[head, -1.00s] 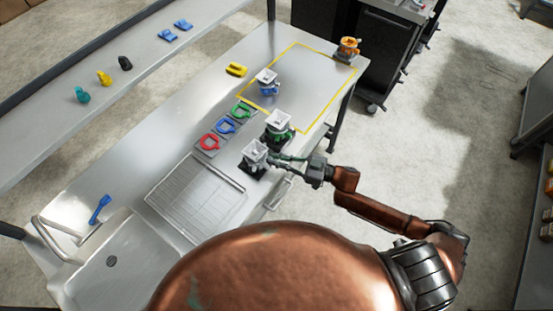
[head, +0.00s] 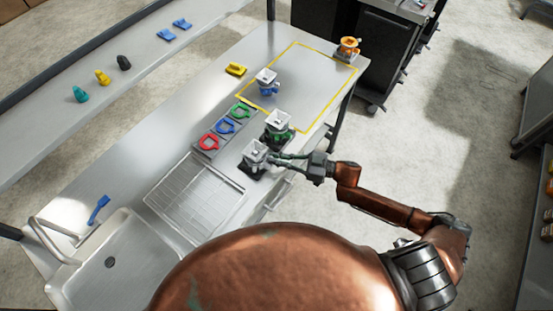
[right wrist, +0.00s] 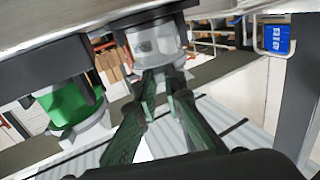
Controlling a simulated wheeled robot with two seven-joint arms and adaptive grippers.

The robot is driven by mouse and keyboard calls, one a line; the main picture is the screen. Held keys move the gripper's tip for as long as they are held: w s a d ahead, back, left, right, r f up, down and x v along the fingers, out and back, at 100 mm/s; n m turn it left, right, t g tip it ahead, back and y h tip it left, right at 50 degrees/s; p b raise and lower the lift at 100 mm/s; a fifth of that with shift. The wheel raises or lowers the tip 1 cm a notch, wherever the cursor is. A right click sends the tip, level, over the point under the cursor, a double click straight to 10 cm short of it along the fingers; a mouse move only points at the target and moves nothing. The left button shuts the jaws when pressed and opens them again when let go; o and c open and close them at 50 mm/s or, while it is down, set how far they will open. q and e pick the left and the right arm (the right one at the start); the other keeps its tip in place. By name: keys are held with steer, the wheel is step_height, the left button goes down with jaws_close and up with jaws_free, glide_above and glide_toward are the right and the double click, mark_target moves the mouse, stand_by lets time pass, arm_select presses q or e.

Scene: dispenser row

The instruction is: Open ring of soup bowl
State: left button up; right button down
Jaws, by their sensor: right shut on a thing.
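A grey-white dispenser (head: 255,154) on a dark base stands at the near right edge of the table. My right gripper (head: 280,157) reaches it from the right. In the right wrist view the dispenser's pale, labelled cylinder (right wrist: 155,42) hangs just beyond my right gripper (right wrist: 160,80). The fingers are closed on a grey ring part (right wrist: 163,64) at the cylinder's lower end. The fingers partly hide that part, and I cannot tell whether the ring has turned. No soup bowl is clearly identifiable. My left gripper is out of view.
A green dispenser (head: 279,124) stands close behind the gripped one. Blue (head: 267,83) and orange (head: 349,47) dispensers stand farther back. Red (head: 208,142), blue and green pieces lie in a holder to the left. A wire rack and a sink (head: 85,283) lie nearer.

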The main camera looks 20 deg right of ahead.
steer(key=shift+w+d+g, duration=0.1)
steer(key=shift+w+g, duration=0.05)
steer(key=shift+g, duration=0.15)
steer(key=shift+w+d+f+n+g+y+b, duration=0.15)
steer(key=shift+w+n+g+y+b, duration=0.25)
steer(key=shift+n+g+b, duration=0.45)
steer(key=n+g+b, duration=0.1)
steer(key=b, duration=0.1)
steer(key=w+n+g+y+b, duration=0.1)
steer(key=g+b, duration=0.1)
steer(key=shift+w+d+f, duration=0.1)
steer(key=shift+w+d, duration=0.1)
steer(key=shift+w, duration=0.05)
steer(key=shift+w+r+n+g+b, duration=0.1)
steer(key=shift+w+n+g+b, duration=0.1)
steer(key=shift+n+g+b, duration=0.3)
steer(key=shift+w+r+n+g+b, duration=0.1)
steer(key=shift+w+n+g+b, duration=0.1)
steer(key=shift+g+b, duration=0.45)
steer(key=c, duration=2)
jaws_free()
steer(key=shift+d, duration=0.15)
